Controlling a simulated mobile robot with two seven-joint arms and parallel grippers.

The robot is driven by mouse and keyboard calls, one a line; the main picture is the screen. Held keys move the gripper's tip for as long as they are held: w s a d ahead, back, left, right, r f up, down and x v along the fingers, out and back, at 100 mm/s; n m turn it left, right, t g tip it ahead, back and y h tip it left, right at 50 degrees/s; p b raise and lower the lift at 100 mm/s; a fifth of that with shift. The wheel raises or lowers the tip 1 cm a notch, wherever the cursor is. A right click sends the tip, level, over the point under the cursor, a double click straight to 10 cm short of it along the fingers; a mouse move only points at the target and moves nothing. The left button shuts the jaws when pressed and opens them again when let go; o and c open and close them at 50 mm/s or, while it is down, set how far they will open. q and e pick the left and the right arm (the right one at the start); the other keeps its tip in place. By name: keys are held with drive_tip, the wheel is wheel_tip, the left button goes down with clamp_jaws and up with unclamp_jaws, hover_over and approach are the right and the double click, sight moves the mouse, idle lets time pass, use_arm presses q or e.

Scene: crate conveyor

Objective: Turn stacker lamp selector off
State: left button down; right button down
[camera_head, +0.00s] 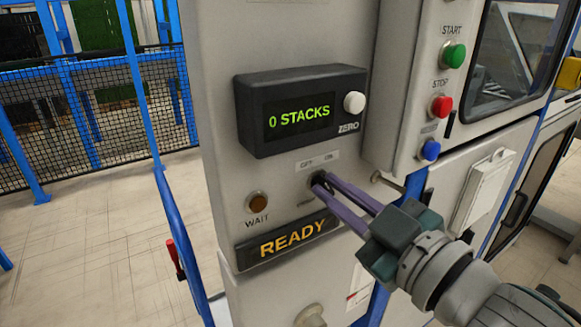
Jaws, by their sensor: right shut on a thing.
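The lamp selector (317,179) is a small dark knob on the grey cabinet front, below a label (317,161) reading OFF and ON. My right gripper (322,183) comes in from the lower right, and its purple fingers are shut on the selector. The fingers hide most of the knob, so I cannot tell which way it points. My left gripper is not in view.
Above is a black counter box (300,110) showing 0 STACKS, with a white ZERO button (354,102). A WAIT lamp (258,202) and a lit READY sign (288,239) sit nearby. Green START (454,55), red STOP (441,105) and blue (429,150) buttons are at right.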

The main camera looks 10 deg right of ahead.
drive_tip(key=shift+n, duration=0.7)
drive_tip(key=c, duration=0.9)
unclamp_jaws()
drive_tip(key=b+v, duration=0.1)
drive_tip(key=v, duration=0.9)
